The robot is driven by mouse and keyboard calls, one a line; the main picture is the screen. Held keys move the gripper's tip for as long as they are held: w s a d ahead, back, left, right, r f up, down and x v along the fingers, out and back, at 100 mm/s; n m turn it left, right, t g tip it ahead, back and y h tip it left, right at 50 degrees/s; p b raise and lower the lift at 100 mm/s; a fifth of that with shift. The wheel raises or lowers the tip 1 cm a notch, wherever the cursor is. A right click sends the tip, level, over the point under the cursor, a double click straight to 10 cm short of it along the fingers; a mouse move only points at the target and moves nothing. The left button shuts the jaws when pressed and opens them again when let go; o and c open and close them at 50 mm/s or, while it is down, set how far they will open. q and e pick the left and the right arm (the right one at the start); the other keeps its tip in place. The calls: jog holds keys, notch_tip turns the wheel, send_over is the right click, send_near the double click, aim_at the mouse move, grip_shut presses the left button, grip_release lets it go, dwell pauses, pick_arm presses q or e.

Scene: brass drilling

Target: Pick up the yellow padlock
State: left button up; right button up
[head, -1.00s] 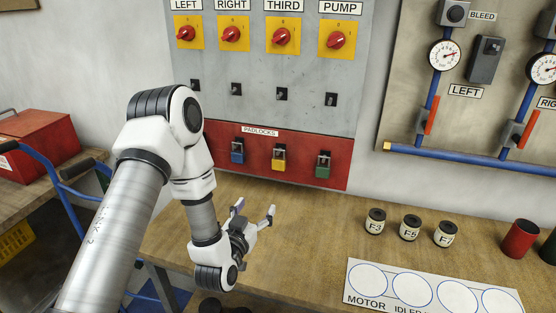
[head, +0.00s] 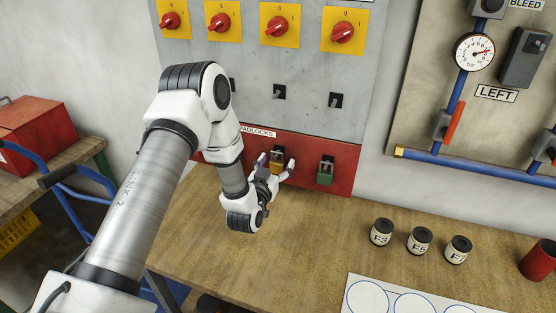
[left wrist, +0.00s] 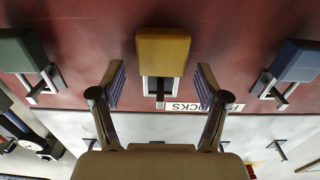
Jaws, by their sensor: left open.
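The yellow padlock (left wrist: 163,52) hangs on the red panel and shows upside down in the left wrist view, centred just beyond and between my open fingertips. In the head view the yellow padlock (head: 276,168) is partly hidden by my left gripper (head: 274,167), which is in front of it. My left gripper (left wrist: 160,84) is open and empty, with a finger on either side of the padlock's shackle end. I cannot tell whether it touches. My right gripper is not in view.
The green padlock (head: 325,172) hangs to the right; the blue padlock (left wrist: 298,61) is on the other side. The wooden bench (head: 290,240) lies below, with several labelled jars (head: 419,241) and a white sheet (head: 420,300).

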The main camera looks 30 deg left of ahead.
pick_arm(q)
jog(key=shift+w+a+f, duration=0.1)
jog(key=shift+w+f, duration=0.05)
jog(key=shift+w, duration=0.1)
jog(key=shift+s, duration=0.2)
jog(key=shift+c, duration=1.3)
jog(key=shift+s+r, duration=0.1)
jog(key=shift+r, duration=0.15)
jog(key=c, duration=1.1)
jog(key=shift+f, duration=0.1)
